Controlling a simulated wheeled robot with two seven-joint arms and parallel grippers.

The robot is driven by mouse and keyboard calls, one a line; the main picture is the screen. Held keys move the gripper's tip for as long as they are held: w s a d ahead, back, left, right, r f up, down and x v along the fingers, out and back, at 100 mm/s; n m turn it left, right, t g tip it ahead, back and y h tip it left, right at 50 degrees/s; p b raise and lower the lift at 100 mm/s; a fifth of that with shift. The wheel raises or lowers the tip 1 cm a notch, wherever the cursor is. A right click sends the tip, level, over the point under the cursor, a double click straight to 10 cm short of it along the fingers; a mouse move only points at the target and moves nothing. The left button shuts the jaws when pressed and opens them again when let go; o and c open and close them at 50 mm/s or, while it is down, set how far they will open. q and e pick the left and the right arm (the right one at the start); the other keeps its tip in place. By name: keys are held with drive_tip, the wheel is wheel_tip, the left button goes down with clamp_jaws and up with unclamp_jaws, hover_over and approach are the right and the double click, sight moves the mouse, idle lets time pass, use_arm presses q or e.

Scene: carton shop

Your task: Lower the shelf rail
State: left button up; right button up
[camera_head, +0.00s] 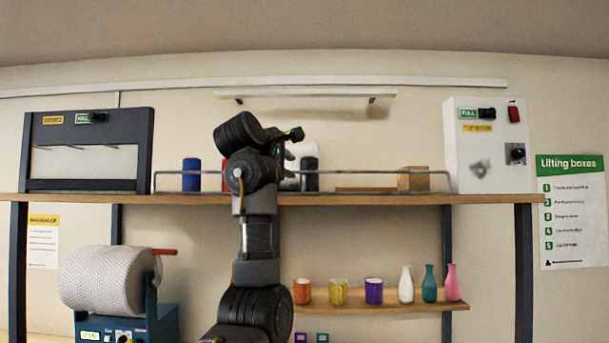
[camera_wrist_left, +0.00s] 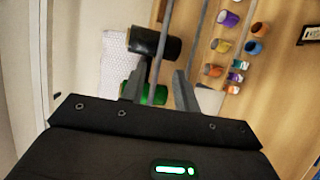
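The shelf rail (camera_head: 400,172) is a thin grey bar along the front of the upper shelf, with bent ends. It stands above the shelf's front edge. My left gripper (camera_head: 291,150) is in front of the rail's middle, and my arm hides part of the rail. In the left wrist view the gripper's two fingers (camera_wrist_left: 158,88) are apart. A thin grey bar (camera_wrist_left: 167,15) runs down toward the gap between them, and a second bar lies close to the right finger. I cannot tell whether either finger touches the rail. My right gripper is not in view.
The upper shelf (camera_head: 490,199) holds a blue cylinder (camera_head: 191,175), a dark jar (camera_head: 309,170) and a brown box (camera_head: 412,179) behind the rail. A dark panel unit (camera_head: 88,185) and a white control box (camera_head: 488,150) flank it. Cups and bottles stand on a lower shelf (camera_head: 380,306).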

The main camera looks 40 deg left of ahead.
use_arm(q)
drive_tip(key=p+x, duration=0.5)
drive_tip(key=x, duration=0.4)
drive_tip(key=shift+w+a+r+p, duration=0.1)
drive_tip(key=shift+w+r+p, duration=0.05)
drive_tip(key=shift+p, duration=0.15)
drive_tip(key=shift+w, duration=0.2)
drive_tip(key=shift+c, duration=0.3)
